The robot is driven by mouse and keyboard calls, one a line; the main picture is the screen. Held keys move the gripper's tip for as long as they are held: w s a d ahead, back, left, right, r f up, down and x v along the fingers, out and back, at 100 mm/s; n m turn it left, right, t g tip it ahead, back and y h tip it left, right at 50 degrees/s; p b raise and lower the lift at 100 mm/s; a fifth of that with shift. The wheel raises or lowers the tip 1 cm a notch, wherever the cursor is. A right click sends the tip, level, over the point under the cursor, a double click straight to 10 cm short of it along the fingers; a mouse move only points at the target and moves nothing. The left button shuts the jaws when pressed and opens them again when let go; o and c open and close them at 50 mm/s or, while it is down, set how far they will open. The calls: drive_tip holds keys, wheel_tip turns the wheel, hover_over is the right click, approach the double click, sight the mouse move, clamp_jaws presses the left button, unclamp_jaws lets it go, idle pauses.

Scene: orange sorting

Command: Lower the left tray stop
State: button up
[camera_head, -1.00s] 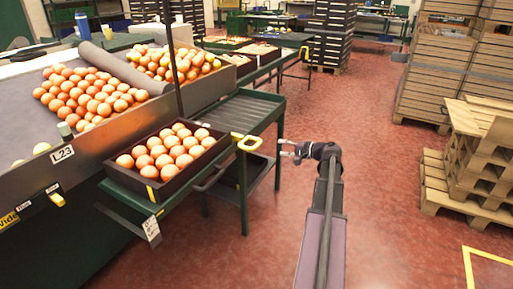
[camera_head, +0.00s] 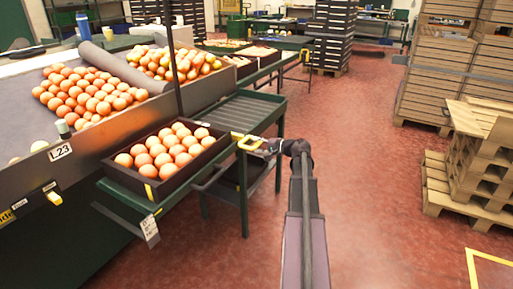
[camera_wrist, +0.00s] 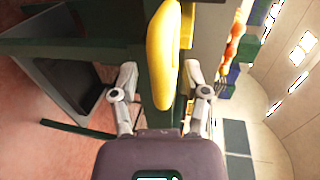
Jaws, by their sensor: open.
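A yellow looped stop handle (camera_head: 247,142) sits at the corner of the green roller table, right of the orange tray. My gripper (camera_head: 262,148) is right beside it. In the wrist view the yellow handle (camera_wrist: 163,50) runs between the open fingers of my gripper (camera_wrist: 160,75), with a gap seen on both sides. The fingers do not appear closed on it. A dark tray (camera_head: 172,190) full of oranges rests on the table left of the handle. Whether the stop is raised or lowered is hard to tell.
The slatted roller table (camera_head: 245,110) behind the tray is empty. A sloped bin of oranges (camera_head: 25,120) stands at left. Wooden pallets (camera_head: 470,215) and stacked crates (camera_head: 435,80) stand at right. The red floor (camera_head: 370,190) between is clear.

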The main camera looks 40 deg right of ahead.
clamp_jaws()
drive_tip(key=shift+f, duration=0.15)
wheel_tip(320, 180, down, 4)
drive_tip(key=b, duration=0.5)
drive_tip(key=shift+f, duration=0.25)
drive_tip(key=shift+a, duration=0.1)
unclamp_jaws()
drive_tip(key=shift+f, duration=0.2)
drive_tip(key=shift+r, duration=0.1)
